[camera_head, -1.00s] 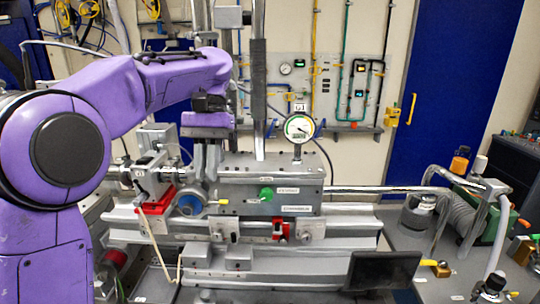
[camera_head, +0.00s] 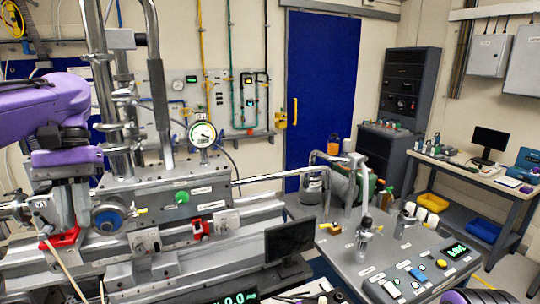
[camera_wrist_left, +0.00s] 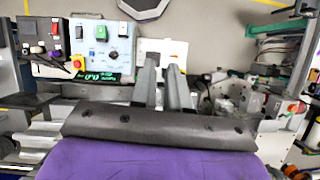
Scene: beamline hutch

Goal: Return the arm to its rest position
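My left arm (camera_head: 40,105) is purple and comes in from the left edge of the head view. My left gripper (camera_head: 72,208) points down in front of the left end of the grey metal chamber. Its two grey fingers stand a little apart with nothing between them. In the left wrist view the fingers (camera_wrist_left: 164,82) also show apart and empty. I cannot tell whether they touch anything on the bench. My right gripper is not in view.
The chamber (camera_head: 150,185) carries a round dial gauge (camera_head: 202,134) and a blue round port (camera_head: 108,217). A red clamp (camera_head: 60,239) is below my gripper. A black monitor (camera_head: 290,241) and a grey bench (camera_head: 350,268) with fittings stand right. Floor shows beyond the bench.

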